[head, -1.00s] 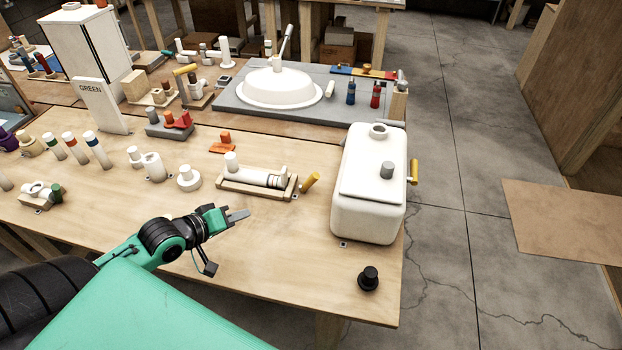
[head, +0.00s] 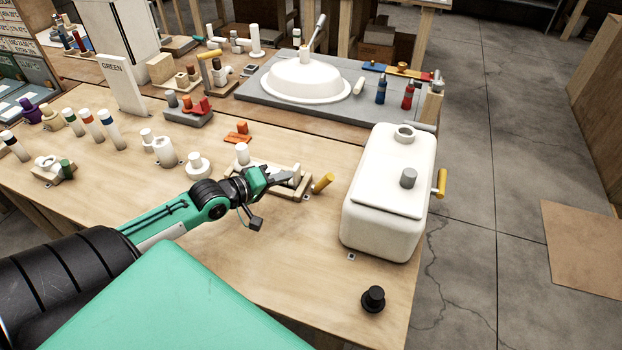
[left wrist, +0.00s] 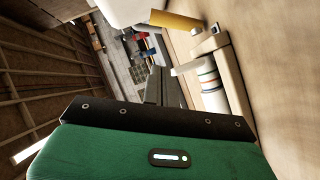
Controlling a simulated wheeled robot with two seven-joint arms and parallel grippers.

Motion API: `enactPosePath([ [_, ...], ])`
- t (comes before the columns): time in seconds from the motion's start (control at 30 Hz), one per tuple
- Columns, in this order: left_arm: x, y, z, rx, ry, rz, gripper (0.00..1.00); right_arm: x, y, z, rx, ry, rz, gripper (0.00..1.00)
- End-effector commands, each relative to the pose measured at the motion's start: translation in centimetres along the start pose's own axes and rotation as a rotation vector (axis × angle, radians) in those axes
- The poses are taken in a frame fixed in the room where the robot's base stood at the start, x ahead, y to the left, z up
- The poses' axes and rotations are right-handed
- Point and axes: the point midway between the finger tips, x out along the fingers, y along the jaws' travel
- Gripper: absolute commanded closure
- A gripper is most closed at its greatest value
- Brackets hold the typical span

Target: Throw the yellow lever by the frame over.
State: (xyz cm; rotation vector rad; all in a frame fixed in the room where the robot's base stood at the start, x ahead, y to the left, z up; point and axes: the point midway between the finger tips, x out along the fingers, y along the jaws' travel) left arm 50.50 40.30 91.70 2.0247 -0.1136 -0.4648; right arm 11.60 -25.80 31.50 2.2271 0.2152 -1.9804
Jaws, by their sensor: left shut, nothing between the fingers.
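The yellow lever (head: 322,182) stands tilted up to the right at the right end of a wooden frame (head: 299,193) on the table. It also shows as a yellow bar near the top of the left wrist view (left wrist: 178,20). My left gripper (head: 284,178) is shut and empty. In the head view it overlaps the frame, to the left of the lever and apart from it, hiding much of the frame and the white striped cylinder. That cylinder shows in the left wrist view (left wrist: 210,82). My right gripper is not in view.
A white heater tank (head: 388,195) stands right of the lever, with another yellow handle (head: 440,182) on its far side. A black knob (head: 373,299) sits near the front corner. White fittings (head: 199,165) stand left of the frame. The table's front middle is clear.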

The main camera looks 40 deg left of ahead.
Motion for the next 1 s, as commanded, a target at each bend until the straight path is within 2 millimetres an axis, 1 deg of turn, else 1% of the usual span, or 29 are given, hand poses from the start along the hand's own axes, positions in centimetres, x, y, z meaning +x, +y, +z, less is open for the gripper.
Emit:
enactPosePath([
  [0.03, 0.6, 0.1, -0.1, 0.000, 0.002, 0.001, 1.00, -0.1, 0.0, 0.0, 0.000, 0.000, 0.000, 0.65],
  [0.43, 5.3, 0.1, -0.1, 0.000, 0.001, 0.001, 1.00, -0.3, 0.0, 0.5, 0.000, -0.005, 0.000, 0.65],
  [0.6, 6.8, 0.2, 1.7, -0.001, 0.000, 0.001, 1.00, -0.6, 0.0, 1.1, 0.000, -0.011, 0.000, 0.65],
  [0.8, 7.8, 0.0, 2.7, 0.001, 0.000, -0.001, 1.00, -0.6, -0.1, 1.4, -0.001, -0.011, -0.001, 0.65],
  [1.0, 7.9, 0.0, 2.9, 0.001, 0.000, -0.001, 1.00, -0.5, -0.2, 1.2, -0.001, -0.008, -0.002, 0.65],
])
